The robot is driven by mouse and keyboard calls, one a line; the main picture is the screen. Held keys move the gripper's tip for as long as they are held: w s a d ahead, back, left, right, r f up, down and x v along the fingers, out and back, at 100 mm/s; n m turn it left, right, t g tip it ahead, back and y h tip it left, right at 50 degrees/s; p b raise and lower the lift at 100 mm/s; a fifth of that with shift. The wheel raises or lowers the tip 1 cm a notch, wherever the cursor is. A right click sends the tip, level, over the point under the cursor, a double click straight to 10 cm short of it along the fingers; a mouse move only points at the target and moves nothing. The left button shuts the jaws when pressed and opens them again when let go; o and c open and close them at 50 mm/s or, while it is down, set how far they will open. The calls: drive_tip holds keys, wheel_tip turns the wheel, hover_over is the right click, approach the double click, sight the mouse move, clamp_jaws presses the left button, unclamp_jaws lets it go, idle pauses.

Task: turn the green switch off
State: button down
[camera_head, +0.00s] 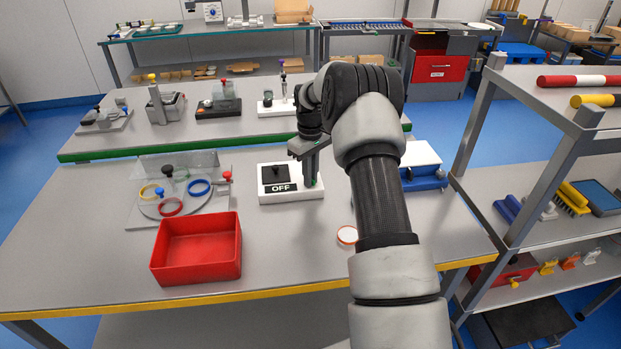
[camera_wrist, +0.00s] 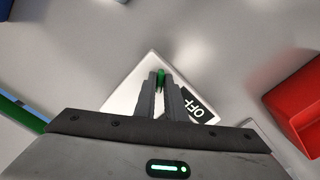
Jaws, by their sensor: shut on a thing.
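A white switch box (camera_head: 291,196) lies on the grey table, with a dark plate at its left and a black OFF label (camera_head: 281,188) along its front. The green switch (camera_wrist: 161,76) sits on the box beside the OFF label and shows between my fingertips in the wrist view. My gripper (camera_head: 312,182) points down over the right part of the box. Its fingers (camera_wrist: 161,84) are shut on the green switch and hide most of it. Which way the switch is set is hard to tell.
A red bin (camera_head: 198,250) stands front left of the box. A plate with coloured rings (camera_head: 180,207) lies at the left. A small orange-rimmed white disc (camera_head: 347,235) lies front right. A blue-and-white box (camera_head: 423,165) stands right, behind my arm.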

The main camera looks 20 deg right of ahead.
drive_tip(key=m, duration=0.7)
drive_tip(key=shift+b, duration=0.35)
idle(0.4)
drive_tip(key=c, duration=1.8)
unclamp_jaws()
wheel_tip(320, 180, up, 18)
drive_tip(key=shift+f+p, duration=0.25)
drive_tip(key=shift+p, duration=0.2)
